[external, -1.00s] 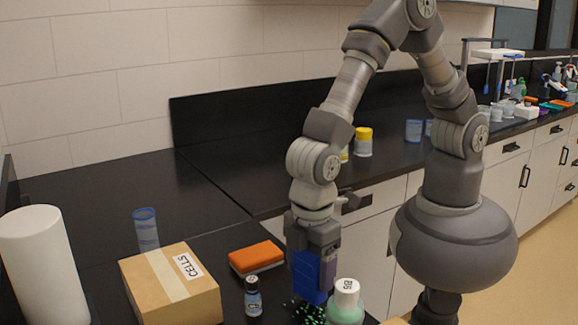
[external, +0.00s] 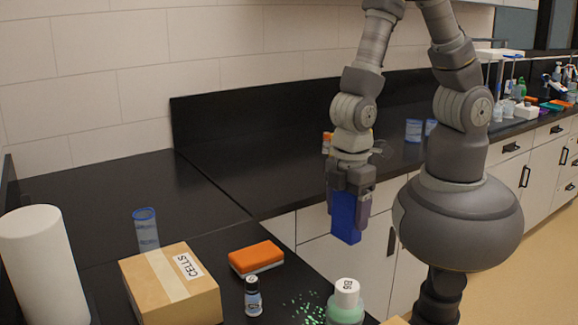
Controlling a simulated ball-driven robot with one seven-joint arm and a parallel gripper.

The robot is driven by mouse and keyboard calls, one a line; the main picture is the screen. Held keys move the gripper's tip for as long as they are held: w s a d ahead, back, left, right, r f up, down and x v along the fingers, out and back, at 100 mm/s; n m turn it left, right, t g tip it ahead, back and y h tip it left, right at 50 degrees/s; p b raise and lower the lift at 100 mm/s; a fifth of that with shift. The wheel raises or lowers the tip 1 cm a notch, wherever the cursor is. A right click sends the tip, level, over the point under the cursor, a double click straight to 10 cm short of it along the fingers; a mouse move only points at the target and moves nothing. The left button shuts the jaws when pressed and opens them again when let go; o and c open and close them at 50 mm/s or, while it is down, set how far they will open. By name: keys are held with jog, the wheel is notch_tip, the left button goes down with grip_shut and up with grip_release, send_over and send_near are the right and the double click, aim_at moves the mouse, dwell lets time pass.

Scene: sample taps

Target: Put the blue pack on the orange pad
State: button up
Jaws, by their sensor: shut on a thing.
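My gripper (external: 349,200) is shut on the blue pack (external: 346,225), an upright blue block hanging from the fingers. It is in the air, in front of the white cabinet fronts in the picture. An orange block with a pale underside (external: 256,256) lies on the near black counter, to the left of my gripper. Small, flat orange and other coloured pieces (external: 531,99) lie on the far counter at the right; they are too small to tell apart well.
A cardboard box marked CELLS (external: 171,286), a small dark-capped bottle (external: 253,298), a white-capped green bottle (external: 346,303) and scattered green bits (external: 308,308) are on the near counter. A white roll (external: 44,265) stands at left. Blue cups (external: 414,130) stand farther back.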

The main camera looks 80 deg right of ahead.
jog(key=w+d+r+p, duration=0.2)
jog(key=w+d, duration=0.1)
jog(key=w, duration=0.3)
send_over(256, 253)
notch_tip(256, 253, down, 2)
jog(key=shift+w+f+m+b, duration=0.1)
jog(key=shift+f+m+b, duration=0.35)
jog(key=shift+f, duration=1.3)
